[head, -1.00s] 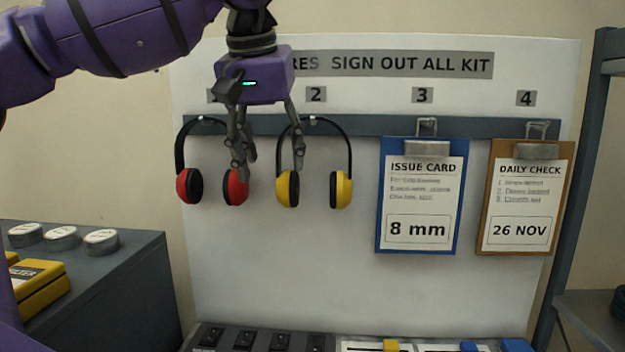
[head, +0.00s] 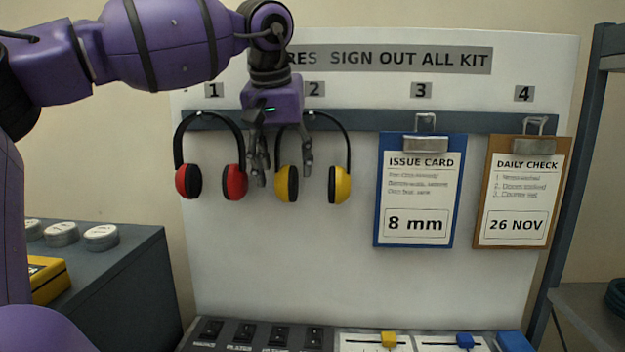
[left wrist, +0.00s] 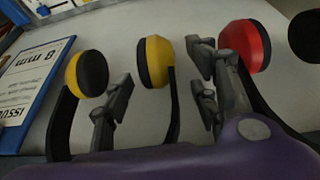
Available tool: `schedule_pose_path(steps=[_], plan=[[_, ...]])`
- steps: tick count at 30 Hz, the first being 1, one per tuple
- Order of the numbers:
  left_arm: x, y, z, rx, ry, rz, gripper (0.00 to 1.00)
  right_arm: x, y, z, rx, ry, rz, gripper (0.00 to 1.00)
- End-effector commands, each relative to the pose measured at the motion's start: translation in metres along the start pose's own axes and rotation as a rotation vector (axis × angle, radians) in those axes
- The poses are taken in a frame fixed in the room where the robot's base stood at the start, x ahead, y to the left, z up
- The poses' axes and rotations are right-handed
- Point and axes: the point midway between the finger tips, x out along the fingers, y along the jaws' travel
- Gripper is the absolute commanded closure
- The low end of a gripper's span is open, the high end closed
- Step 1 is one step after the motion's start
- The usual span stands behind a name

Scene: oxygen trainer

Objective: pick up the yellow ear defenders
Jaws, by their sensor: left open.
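The yellow ear defenders (head: 341,186) hang from the rail under number 2, with a black headband on top and two yellow cups with black pads. My left gripper (head: 283,174) is open and points down in front of them. Its fingers appear either side of the left yellow cup, one to its left and one between the two cups. In the left wrist view, one yellow cup (left wrist: 157,60) shows between the open fingers and the other cup (left wrist: 84,74) lies left of them. I cannot tell whether anything touches. My right gripper is out of view.
Red ear defenders (head: 236,182) hang close to the left finger under number 1. A blue clipboard (head: 377,215) and a brown clipboard (head: 483,215) hang to the right. A bench with switches (head: 270,336) lies below. The white board between is clear.

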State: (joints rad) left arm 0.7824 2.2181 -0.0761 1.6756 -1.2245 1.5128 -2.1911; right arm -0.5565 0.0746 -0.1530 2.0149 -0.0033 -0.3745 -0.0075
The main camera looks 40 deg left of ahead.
Motion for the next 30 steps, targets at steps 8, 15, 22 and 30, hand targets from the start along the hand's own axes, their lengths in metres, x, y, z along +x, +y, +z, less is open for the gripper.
schedule_pose_path(steps=[8, 15, 22, 30], plan=[[0.0081, 0.0003, 0.0004, 0.001, 0.000, 0.001, 0.46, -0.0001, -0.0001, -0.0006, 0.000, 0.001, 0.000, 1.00], [0.0079, 0.0002, 0.0003, 0.001, 0.000, 0.001, 0.70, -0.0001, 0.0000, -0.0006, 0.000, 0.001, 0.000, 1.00], [0.0077, 0.0002, 0.0002, 0.001, 0.001, 0.001, 1.00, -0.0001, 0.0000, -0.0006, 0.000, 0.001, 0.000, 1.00], [0.0067, 0.0003, -0.0004, 0.000, 0.002, 0.002, 1.00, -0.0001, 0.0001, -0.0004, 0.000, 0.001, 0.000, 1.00]])
